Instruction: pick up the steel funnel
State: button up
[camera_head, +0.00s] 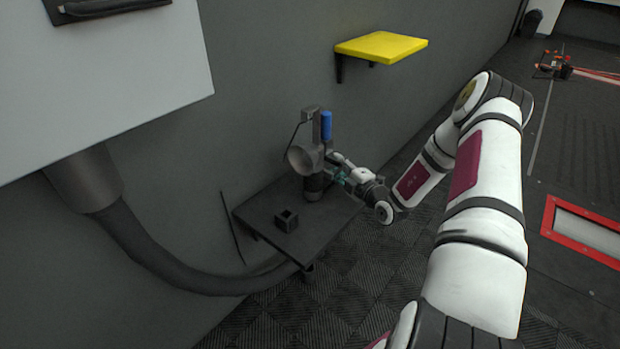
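The steel funnel (302,159) appears as a grey, round, wide-mouthed piece above the dark table (262,228) by the wall. Its mouth faces the camera and left. A grey upright part and a dark cylinder (313,187) overlap it in view, so I cannot tell what it rests on. My gripper (338,174) reaches in from the right, with its fingers close beside the funnel's right side. The fingertips are small and partly hidden, so whether they touch the funnel or are closed does not show.
A blue cylinder (326,125) stands upright just behind the funnel. A small dark open box (287,220) sits at the table's front. A yellow shelf (382,46) juts from the wall above. A thick grey hose (180,270) curves below the table's left side.

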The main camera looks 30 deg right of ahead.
jog(key=shift+w+f, duration=0.1)
jog(key=shift+w, duration=1.05)
grip_shut()
